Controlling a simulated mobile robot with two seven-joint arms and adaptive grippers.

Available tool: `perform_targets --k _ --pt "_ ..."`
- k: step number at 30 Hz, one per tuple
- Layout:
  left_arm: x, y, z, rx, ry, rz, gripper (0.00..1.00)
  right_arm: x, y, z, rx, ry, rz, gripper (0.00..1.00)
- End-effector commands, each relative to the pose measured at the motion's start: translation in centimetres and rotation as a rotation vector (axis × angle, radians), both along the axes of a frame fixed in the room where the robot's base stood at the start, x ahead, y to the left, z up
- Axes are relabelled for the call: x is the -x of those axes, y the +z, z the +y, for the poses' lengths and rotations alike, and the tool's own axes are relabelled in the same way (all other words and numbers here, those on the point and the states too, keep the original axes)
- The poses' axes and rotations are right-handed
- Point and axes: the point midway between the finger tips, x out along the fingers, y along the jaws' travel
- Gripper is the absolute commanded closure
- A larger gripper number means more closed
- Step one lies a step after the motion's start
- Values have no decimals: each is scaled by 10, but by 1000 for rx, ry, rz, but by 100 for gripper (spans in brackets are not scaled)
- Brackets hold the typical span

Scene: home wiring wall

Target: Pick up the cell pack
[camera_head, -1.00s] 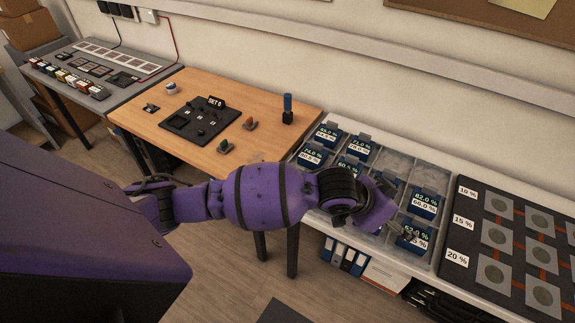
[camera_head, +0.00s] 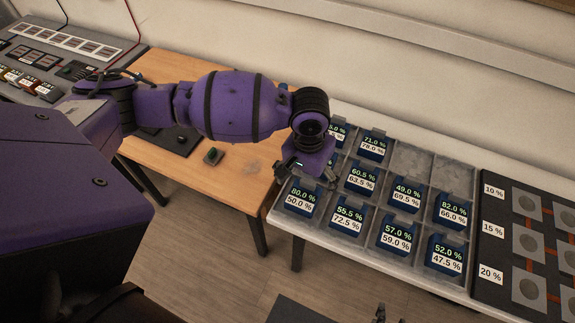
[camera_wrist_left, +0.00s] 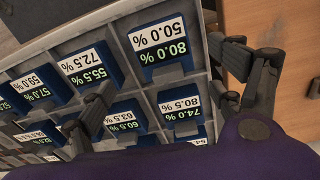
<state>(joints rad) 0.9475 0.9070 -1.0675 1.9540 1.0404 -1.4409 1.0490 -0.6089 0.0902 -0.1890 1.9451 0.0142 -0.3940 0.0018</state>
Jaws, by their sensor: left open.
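Dark blue cell packs with green-on-black and white percent labels sit in a grey compartment tray (camera_head: 411,160). The front row holds 80.0/50.0 (camera_head: 300,198), 55.5/72.5 (camera_head: 348,218), 57.0/59.0 (camera_head: 397,235) and 52.0/47.5 (camera_head: 445,254). My left gripper (camera_head: 308,172) is open above the tray's left column, just behind the 80.0 pack. It hides the 74.0/80.5 pack in the head view. In the left wrist view, that pack (camera_wrist_left: 182,112) and the 80.0 pack (camera_wrist_left: 165,48) lie below and between the spread fingers (camera_wrist_left: 160,85). Contact cannot be told.
A wooden table (camera_head: 240,180) stands left of the tray, with a dark board partly under my arm. A black panel with grey squares (camera_head: 527,240) adjoins the tray's right. Two back compartments are empty. A small dark shape at the bottom edge may be my right gripper (camera_head: 380,314).

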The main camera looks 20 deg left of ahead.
Motion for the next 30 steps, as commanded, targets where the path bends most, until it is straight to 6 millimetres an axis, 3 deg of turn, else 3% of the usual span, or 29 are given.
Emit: perform_targets --k 5,21,30 --pt "9 -5 9 -39 100 40 14 -4 0 1 -1 2 -5 60" --pt "10 -72 8 -37 99 35 14 2 -5 -1 3 -1 6 60" --pt "9 -76 8 -36 98 31 14 0 -4 0 1 -4 2 60"
